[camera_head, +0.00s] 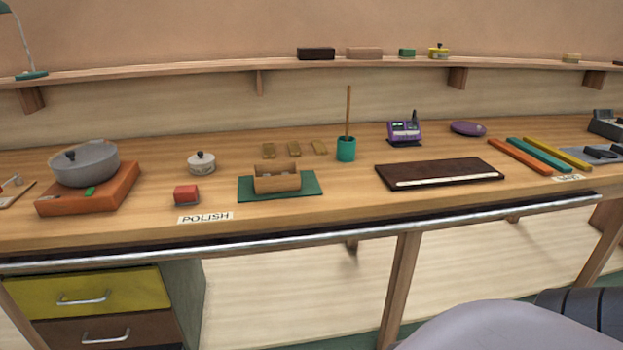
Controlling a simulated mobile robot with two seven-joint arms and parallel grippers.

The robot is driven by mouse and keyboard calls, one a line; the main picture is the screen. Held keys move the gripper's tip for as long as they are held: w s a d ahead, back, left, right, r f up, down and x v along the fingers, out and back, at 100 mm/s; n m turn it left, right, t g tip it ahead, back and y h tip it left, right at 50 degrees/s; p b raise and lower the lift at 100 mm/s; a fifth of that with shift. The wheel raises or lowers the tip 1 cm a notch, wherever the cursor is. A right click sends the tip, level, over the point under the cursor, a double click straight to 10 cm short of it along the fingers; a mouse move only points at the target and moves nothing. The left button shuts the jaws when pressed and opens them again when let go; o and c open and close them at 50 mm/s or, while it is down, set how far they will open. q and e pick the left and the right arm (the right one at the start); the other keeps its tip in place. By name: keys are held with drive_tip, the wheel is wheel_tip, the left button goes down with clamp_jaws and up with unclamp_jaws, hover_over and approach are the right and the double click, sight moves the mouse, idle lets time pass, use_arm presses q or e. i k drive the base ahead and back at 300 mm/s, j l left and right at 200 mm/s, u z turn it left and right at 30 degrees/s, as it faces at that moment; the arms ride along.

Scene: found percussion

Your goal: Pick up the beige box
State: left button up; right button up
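A pinkish-beige box (364,53) sits on the wall shelf, between a dark brown box (316,53) on its left and a small green box (407,52) on its right. Neither of my grippers shows in the head view.
The wall shelf (190,70) runs above the workbench (340,208). A yellow lidded pot (438,51) stands beside the green box.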

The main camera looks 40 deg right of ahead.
sight(276, 182)
drive_tip(key=z, duration=1.2)
